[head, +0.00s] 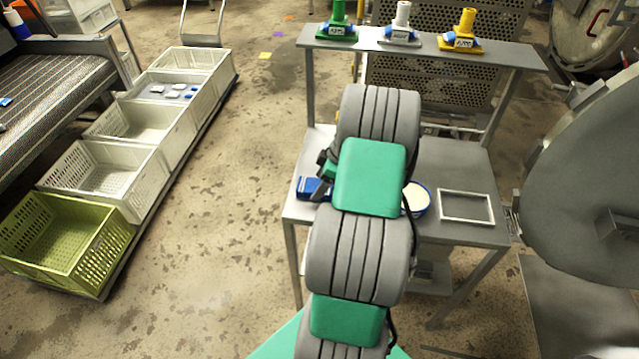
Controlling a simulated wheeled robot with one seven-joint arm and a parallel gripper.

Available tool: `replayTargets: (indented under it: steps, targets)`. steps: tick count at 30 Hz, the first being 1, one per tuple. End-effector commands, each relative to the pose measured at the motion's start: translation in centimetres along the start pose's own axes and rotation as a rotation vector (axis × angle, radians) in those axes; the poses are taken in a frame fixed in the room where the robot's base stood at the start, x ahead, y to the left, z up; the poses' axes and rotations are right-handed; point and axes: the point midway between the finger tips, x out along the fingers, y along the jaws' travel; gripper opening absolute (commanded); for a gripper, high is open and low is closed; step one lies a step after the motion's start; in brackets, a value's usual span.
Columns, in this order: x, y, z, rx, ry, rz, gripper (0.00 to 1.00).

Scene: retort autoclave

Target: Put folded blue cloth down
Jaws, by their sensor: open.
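The folded blue cloth (309,189) lies at the left edge of the grey table, partly covered by my gripper and arm. My gripper (322,186) is only partly visible as a dark shape beside my green and grey arm. It is open, right over or at the cloth. I cannot tell whether its fingers still touch the cloth.
A blue-rimmed tub (419,199) with pale contents stands right of my arm, partly hidden. A pale rectangular frame (466,207) lies on the table's right. Green, white and yellow tagged fittings stand on the upper shelf (500,55). Crates (75,240) line the left; a large round door (590,190) is at right.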

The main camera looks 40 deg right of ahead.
Motion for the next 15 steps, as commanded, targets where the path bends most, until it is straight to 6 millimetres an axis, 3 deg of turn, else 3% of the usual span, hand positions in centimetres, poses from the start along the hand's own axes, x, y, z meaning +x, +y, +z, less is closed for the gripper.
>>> replayTargets:
  steps: [12,15]
  targets:
    - [-9.5,0.1,0.1,-0.001,0.0,0.006,0.8]
    - [-11.2,0.1,0.1,0.001,0.0,0.004,0.8]
